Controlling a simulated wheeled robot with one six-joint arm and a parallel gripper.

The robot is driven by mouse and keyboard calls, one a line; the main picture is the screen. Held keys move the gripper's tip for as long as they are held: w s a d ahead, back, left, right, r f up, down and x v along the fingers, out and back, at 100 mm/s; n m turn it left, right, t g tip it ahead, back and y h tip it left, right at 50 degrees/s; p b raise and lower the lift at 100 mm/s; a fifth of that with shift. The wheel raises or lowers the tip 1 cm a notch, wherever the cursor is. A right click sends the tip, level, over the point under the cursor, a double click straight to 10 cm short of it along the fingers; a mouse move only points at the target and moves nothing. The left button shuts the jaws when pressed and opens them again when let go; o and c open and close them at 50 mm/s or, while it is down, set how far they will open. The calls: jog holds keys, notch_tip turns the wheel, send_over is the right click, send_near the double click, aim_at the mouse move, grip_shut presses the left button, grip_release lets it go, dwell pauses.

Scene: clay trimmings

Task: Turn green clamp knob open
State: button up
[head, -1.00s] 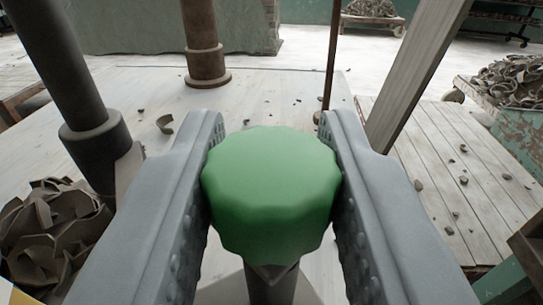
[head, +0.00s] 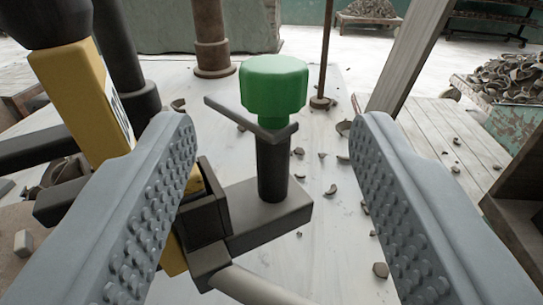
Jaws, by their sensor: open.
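The green clamp knob (head: 273,88) is a faceted cap on top of a dark post (head: 272,168), a little above the middle of the head view. A flat grey bar (head: 246,118) sticks out to the left just under it. The post stands on a dark block (head: 266,212) joined to a clamp body. My gripper (head: 272,135) is open, with its studded fingers wide apart at left and right. The knob stands beyond the fingertips, between them in the picture and apart from both. Nothing is held.
A yellow upright (head: 82,98) stands close by the left finger. A slanted wooden post (head: 415,55) rises at the right. Clay scraps lie on the pale floor (head: 335,235). A heap of trimmings (head: 505,82) is at the far right.

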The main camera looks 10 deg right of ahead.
jog(key=v, duration=1)
